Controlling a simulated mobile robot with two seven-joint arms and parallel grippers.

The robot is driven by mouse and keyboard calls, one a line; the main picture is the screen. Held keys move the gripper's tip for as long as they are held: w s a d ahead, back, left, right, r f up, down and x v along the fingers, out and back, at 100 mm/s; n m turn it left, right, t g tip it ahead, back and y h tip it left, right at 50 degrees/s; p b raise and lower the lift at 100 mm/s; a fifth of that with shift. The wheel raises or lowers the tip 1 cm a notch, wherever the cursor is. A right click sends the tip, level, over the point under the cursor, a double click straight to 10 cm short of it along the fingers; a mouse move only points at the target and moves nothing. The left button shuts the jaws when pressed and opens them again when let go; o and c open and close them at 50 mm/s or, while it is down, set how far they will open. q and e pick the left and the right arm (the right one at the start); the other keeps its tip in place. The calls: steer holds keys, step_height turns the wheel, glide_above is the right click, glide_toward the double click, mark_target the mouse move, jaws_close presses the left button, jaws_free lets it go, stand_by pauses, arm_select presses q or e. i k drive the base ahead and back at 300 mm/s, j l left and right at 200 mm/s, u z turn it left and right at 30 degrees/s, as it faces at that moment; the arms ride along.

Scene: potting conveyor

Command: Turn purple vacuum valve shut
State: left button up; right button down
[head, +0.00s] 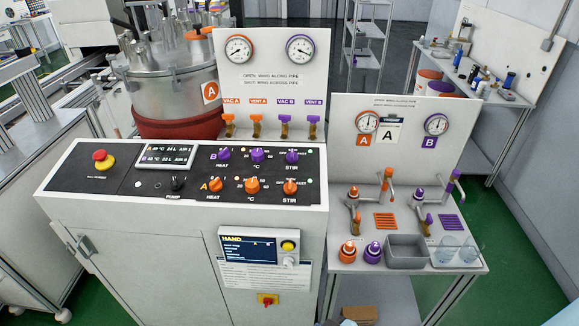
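The purple vacuum valve (285,127), under the label VAC B, is third from the left in the row of valves on the upright white panel (270,98). It has a purple top and a brass-coloured body. It is too small here to tell whether its wing lies along or across the pipe. The purple VENT B valve (312,128) is just to its right. The orange VENT A valve (257,127) and VAC A valve (229,126) are to its left. Panel text says open is wing along pipe and shut is wing across pipe. Neither gripper is in view.
The control console (130,193) with knobs stands in front of the valve panel. A steel vessel (172,82) is at the left. A side bench (345,262) at the right holds orange and purple taps, bottles, a grey tray (405,250) and clear beakers (445,252).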

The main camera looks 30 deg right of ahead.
mark_target(285, 118)
steer(key=i+j+z, duration=0.2)
steer(key=i+j, duration=0.2)
steer(key=i+j+z, duration=0.25)
steer(key=j, duration=0.3)
steer(key=i, duration=0.1)
